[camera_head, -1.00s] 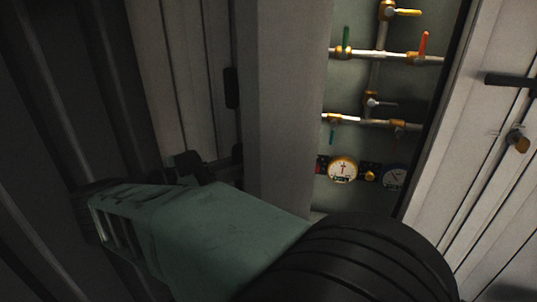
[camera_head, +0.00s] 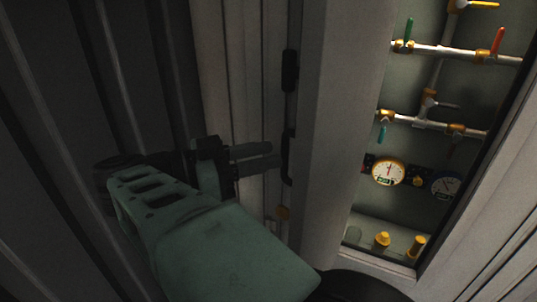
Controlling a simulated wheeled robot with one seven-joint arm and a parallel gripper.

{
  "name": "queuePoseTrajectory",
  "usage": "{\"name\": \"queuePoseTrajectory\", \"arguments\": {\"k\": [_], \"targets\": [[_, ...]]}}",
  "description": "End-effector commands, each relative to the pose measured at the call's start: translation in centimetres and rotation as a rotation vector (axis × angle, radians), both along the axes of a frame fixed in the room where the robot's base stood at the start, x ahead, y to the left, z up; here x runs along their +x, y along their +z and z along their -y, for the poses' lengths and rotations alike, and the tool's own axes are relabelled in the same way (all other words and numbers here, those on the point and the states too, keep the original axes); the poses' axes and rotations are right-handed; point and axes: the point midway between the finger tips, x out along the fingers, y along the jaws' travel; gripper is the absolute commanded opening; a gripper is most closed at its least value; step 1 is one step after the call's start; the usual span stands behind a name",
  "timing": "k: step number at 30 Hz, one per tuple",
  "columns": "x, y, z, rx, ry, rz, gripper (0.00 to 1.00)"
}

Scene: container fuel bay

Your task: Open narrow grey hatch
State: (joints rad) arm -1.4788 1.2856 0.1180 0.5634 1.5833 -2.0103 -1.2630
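The narrow grey hatch (camera_head: 232,85) is the ribbed pale panel left of centre, between the dark corrugated wall and a thick grey post. It looks closed. My forearm covers the hatch's lower part.
A grey post (camera_head: 335,110) stands right of the hatch. Beyond it is an open recess with pipes (camera_head: 440,52), coloured valve levers, a white gauge (camera_head: 388,172) and yellow-capped fittings (camera_head: 382,240). The dark corrugated wall (camera_head: 70,120) is close on the left of my arm.

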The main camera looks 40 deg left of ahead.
Motion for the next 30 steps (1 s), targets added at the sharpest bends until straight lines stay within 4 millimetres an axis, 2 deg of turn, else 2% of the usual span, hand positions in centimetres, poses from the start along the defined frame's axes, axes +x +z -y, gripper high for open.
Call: {"name": "queuePoseTrajectory", "arguments": {"k": [1, 13, 30], "targets": [[-0.7, 0.0, -0.4, 0.003, 0.003, 0.004, 0.30], [-2.3, 0.2, -1.1, 0.000, -0.003, 0.001, 0.30], [-2.6, 0.1, -1.3, 0.000, 0.002, -0.001, 0.30]]}}
